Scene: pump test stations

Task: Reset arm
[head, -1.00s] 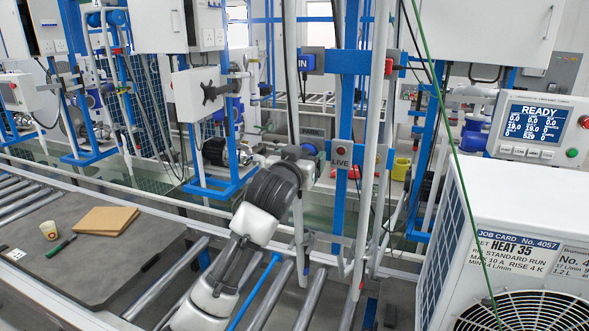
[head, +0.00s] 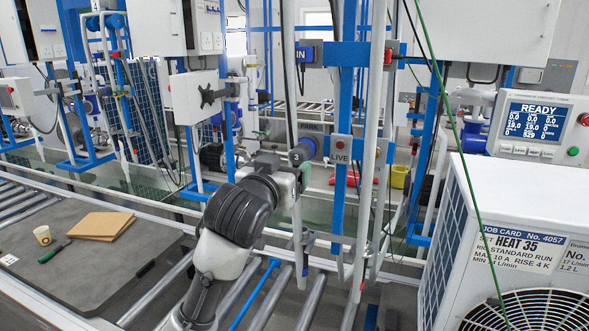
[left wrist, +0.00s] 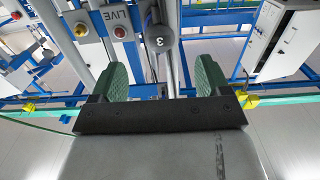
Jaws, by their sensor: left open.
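My left arm reaches up from the bottom of the head view, and its gripper (head: 278,172) is near the uprights in the middle. The left wrist view shows the gripper's two green fingers (left wrist: 162,78) spread apart with nothing between them. My right gripper is not in view.
Blue posts and white pipes (head: 344,90) stand close to the arm. A white heat unit (head: 530,185) with a job card fills the right. Rollers (head: 305,300) run below.

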